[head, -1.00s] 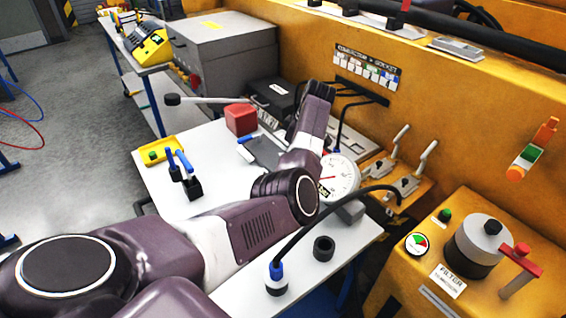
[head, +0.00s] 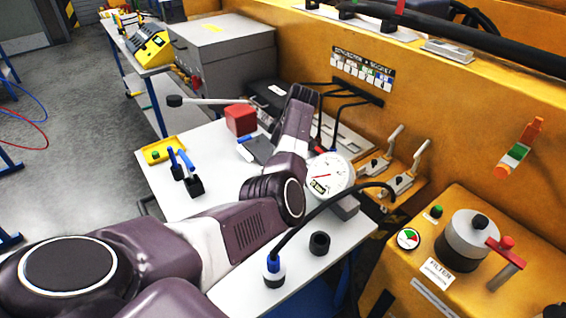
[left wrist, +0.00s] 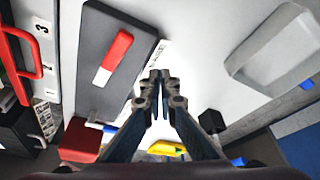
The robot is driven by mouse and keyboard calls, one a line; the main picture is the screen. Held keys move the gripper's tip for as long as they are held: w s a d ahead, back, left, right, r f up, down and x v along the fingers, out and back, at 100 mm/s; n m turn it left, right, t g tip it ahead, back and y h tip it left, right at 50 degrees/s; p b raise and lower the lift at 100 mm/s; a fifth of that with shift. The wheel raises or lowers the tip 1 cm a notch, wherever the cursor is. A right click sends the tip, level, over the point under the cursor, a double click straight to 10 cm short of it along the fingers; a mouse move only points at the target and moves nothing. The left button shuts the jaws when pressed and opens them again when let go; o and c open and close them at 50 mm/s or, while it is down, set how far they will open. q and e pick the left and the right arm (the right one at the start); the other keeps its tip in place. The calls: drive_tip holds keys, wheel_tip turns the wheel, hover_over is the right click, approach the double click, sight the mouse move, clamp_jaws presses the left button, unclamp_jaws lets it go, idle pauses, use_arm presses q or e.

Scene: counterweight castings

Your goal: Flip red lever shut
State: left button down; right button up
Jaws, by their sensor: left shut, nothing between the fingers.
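In the left wrist view a red and white lever (left wrist: 113,58) lies along a dark grey plate (left wrist: 95,85). A red U-shaped handle (left wrist: 37,72) shows at the left edge, on a panel marked 3. I cannot tell which one the task names. My left gripper (left wrist: 160,78) is shut and empty, apart from both, to the right of the plate in the picture. In the head view part of the grey plate (head: 262,149) shows beside my arm; my arm hides the left gripper and the red and white lever. The right gripper is not in view.
A red block (head: 240,119), a yellow tray (head: 163,150) and a blue-handled clamp (head: 190,178) stand on the white table (head: 215,140). A dial gauge (head: 329,174) and a cable are close to my arm. A filter unit (head: 468,240) has another red-topped handle (head: 507,252).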

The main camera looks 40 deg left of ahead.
use_arm(q)
drive_tip(key=w+d+r+b, duration=0.1)
drive_tip(key=w+r+b, duration=0.1)
drive_tip(key=r, duration=0.7)
drive_tip(key=shift+w, duration=0.5)
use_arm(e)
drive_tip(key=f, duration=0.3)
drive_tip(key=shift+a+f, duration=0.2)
use_arm(q)
drive_tip(key=shift+r, duration=0.1)
drive_tip(key=shift+s, duration=0.1)
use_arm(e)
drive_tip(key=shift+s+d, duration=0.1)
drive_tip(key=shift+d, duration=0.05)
